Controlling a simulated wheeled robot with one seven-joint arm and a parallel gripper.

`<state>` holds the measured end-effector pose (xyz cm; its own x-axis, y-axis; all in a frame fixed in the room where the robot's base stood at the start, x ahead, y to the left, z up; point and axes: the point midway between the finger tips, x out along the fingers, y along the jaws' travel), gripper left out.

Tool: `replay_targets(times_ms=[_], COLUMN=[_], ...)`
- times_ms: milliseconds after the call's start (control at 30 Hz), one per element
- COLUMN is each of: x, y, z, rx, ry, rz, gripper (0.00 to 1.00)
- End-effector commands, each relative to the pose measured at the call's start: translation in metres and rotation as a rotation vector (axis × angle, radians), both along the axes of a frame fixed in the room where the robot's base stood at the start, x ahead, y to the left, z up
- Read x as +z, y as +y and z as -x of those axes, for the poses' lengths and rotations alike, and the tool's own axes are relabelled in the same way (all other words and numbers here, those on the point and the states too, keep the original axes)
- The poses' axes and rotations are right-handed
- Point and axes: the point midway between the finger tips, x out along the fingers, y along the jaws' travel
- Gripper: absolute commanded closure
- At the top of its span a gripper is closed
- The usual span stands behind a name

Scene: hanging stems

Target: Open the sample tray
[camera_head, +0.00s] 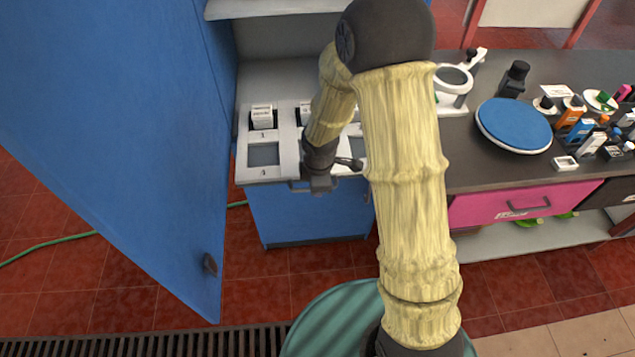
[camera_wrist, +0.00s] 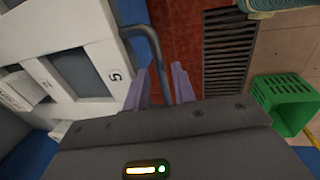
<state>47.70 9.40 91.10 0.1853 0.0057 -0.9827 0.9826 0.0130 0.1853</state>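The sample tray (camera_head: 288,165) is a white tray with numbered square slots, at the front of the blue cabinet. It also shows in the wrist view (camera_wrist: 95,28), tilted, with a slot marked 5. A grey handle (camera_head: 298,188) sticks out from its front edge; in the wrist view the handle (camera_wrist: 152,38) curves down between my fingers. My gripper (camera_head: 318,182) is at this front edge, pointing down. In the wrist view its purple fingers (camera_wrist: 164,85) stand apart, one on each side of the handle bar, with a gap showing. The arm hides the tray's right part.
A blue cabinet door (camera_head: 120,120) stands wide open on the left. Small white boxes (camera_head: 262,117) sit in the tray's rear slots. A dark counter with a blue round plate (camera_head: 513,124) and bottles is on the right. Red floor lies in front; the wrist view shows a green crate (camera_wrist: 287,103).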

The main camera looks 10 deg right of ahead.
Motion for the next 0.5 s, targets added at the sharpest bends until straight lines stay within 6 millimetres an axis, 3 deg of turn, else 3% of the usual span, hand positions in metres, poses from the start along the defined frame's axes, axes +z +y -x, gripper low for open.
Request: replay_targets(times_ms=[333, 500], x=[0.001, 0.015], y=[-0.001, -0.001], z=[0.000, 0.002], rx=[0.000, -0.001], ry=[0.001, -0.002], rz=[0.002, 0.001], gripper=[0.68, 0.68])
